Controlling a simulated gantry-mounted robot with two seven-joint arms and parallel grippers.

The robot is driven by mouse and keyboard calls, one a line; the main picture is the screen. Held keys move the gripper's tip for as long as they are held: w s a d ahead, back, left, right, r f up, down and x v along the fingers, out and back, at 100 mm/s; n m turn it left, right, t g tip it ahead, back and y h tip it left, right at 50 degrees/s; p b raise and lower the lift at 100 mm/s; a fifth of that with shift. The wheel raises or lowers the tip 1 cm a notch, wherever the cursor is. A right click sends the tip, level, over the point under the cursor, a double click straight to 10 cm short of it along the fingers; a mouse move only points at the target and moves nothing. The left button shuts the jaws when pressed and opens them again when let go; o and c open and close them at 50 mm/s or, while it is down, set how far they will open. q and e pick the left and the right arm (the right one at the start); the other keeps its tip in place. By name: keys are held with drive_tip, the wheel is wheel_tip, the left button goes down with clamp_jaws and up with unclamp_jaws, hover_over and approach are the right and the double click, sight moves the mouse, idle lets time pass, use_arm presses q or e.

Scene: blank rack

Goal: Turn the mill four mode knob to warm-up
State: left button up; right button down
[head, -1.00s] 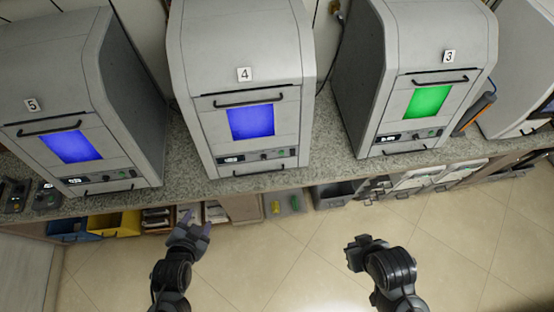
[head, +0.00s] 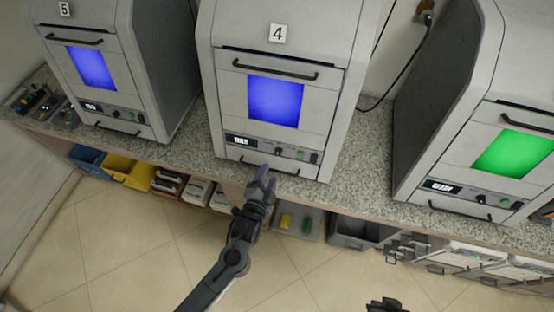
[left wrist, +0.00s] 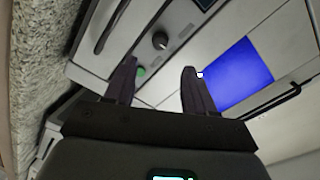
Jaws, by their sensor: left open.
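Mill four (head: 229,95) stands in the middle of the head view, with a label 4 and a lit blue window (head: 275,100). Its small dark mode knob (head: 278,151) sits on the panel below the window, between a display and a green button (head: 300,155). The knob's setting is too small to read. My left gripper (head: 267,174) is open and empty, just in front of and below this panel. In the left wrist view the knob (left wrist: 160,40) lies beyond the gap between the open fingers (left wrist: 159,67), apart from them. My right gripper (head: 385,305) barely shows at the bottom edge.
A handle bar (head: 262,168) runs below the knob panel, close to my left fingers. Mill five (head: 160,60) stands left with a blue window, and another mill (head: 440,100) right with a green one. The granite counter (head: 190,160) has bins on a shelf below.

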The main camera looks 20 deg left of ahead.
sight(277, 154)
use_arm(q)
drive_tip(key=x, duration=0.9)
drive_tip(key=shift+w+b, duration=0.15)
drive_tip(key=shift+b, duration=0.25)
clamp_jaws()
